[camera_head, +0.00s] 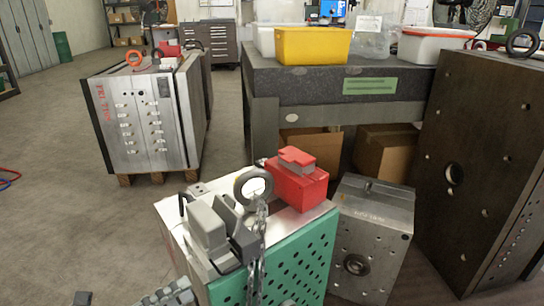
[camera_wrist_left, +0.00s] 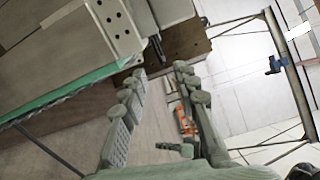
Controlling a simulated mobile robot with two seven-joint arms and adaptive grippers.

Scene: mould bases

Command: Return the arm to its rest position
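My left gripper (camera_head: 150,296) shows only in part at the bottom edge of the head view, left of the near mould base. In the left wrist view its two ridged fingers (camera_wrist_left: 160,72) stand apart with nothing between them. The near mould base (camera_head: 310,245) has a teal perforated side. On its top are a lifting ring (camera_head: 254,187) with a chain (camera_head: 258,235), a red block (camera_head: 297,185) and grey blocky pieces (camera_head: 210,228). A mould base also fills the upper left of the wrist view (camera_wrist_left: 60,40). My right gripper is not in view.
A smaller grey mould base (camera_head: 375,235) stands right of the near one, and a tall dark one (camera_head: 485,170) farther right. A dark bench (camera_head: 335,82) with a yellow bin (camera_head: 313,46) is behind. A silver mould base (camera_head: 145,120) stands on a pallet. Floor at the left is mostly clear.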

